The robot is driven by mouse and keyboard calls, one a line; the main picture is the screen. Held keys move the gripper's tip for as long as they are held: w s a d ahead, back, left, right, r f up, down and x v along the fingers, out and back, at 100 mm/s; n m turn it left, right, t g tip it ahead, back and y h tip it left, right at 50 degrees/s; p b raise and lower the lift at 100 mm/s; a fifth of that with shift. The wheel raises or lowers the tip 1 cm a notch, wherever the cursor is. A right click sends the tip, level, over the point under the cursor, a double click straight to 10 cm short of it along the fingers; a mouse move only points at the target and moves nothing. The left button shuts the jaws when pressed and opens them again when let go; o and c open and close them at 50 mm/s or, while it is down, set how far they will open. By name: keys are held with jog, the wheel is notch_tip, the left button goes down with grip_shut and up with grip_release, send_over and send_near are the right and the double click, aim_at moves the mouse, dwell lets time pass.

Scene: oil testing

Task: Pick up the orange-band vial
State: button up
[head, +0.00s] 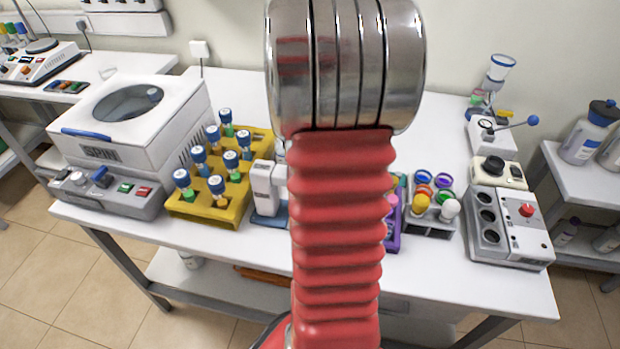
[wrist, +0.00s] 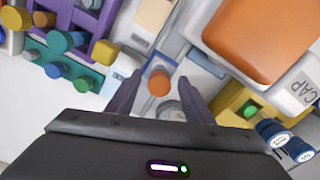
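In the wrist view my gripper (wrist: 159,92) is open, pointing down. Its two dark fingers stand either side of a small upright cylinder with an orange top (wrist: 159,82). It looks like the orange-band vial, but I see it from above and no band shows clearly. It stands at a blue-and-white base beside a machine with a large orange top (wrist: 262,35) marked CAP. I see no finger closed on the cylinder. In the head view my red arm hides my gripper and this spot; part of the white machine (head: 266,187) shows left of the arm.
A yellow rack (head: 230,213) with several blue-capped vials stands left of the white machine, beside the SPIN machine (head: 102,153). A purple rack (wrist: 100,45) with coloured pieces lies left in the wrist view. A grey-and-white device (head: 512,228) stands right. The front table strip is clear.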

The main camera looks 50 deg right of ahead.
jog(key=c, duration=1.1)
jog(key=shift+o, duration=0.2)
notch_tip(320, 180, up, 10)
dwell(0.6)
